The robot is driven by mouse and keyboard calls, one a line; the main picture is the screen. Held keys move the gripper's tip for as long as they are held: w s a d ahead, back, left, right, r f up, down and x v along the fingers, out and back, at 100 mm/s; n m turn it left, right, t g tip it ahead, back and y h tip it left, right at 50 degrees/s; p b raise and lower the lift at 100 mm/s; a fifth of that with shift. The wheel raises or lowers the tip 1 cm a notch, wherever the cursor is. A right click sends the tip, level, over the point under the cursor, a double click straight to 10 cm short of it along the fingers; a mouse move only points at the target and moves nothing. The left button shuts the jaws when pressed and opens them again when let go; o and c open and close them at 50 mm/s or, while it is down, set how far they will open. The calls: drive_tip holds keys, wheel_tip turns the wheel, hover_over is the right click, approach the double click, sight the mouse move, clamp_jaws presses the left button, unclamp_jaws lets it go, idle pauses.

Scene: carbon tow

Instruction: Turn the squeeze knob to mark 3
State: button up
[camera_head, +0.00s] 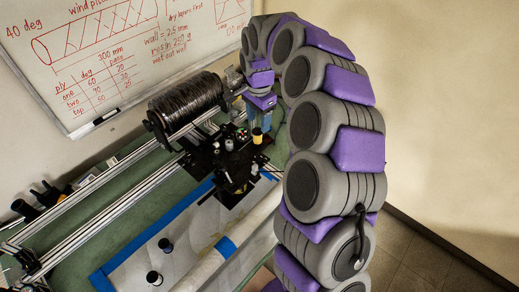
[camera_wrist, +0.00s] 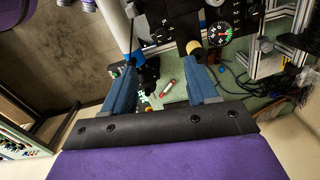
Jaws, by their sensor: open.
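A dark knob with a yellow end (camera_head: 257,135) stands on the black carriage (camera_head: 232,165), and I take it to be the squeeze knob. In the wrist view the yellow-ended knob (camera_wrist: 194,47) is just beyond the tip of the right finger. A round dial (camera_wrist: 218,35) with coloured marks and a red part is beside it; the numbers are too small to read. My gripper (camera_wrist: 160,68) is open, its two blue fingers apart with nothing held between them. In the head view my gripper (camera_head: 264,121) is just above the knob.
A black wound spool (camera_head: 186,104) lies left of my gripper above metal rails (camera_head: 95,210). A whiteboard (camera_head: 110,50) hangs behind. A red-and-white marker (camera_wrist: 167,89) shows between my fingers.

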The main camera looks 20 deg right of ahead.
sight(260, 156)
drive_tip(key=shift+m, duration=0.3)
drive_tip(key=f, duration=1.8)
drive_tip(key=shift+w+d, duration=0.3)
drive_tip(key=shift+w, duration=0.1)
drive_tip(key=shift+c, duration=0.4)
drive_tip(key=shift+r, duration=0.1)
drive_tip(key=c, duration=1)
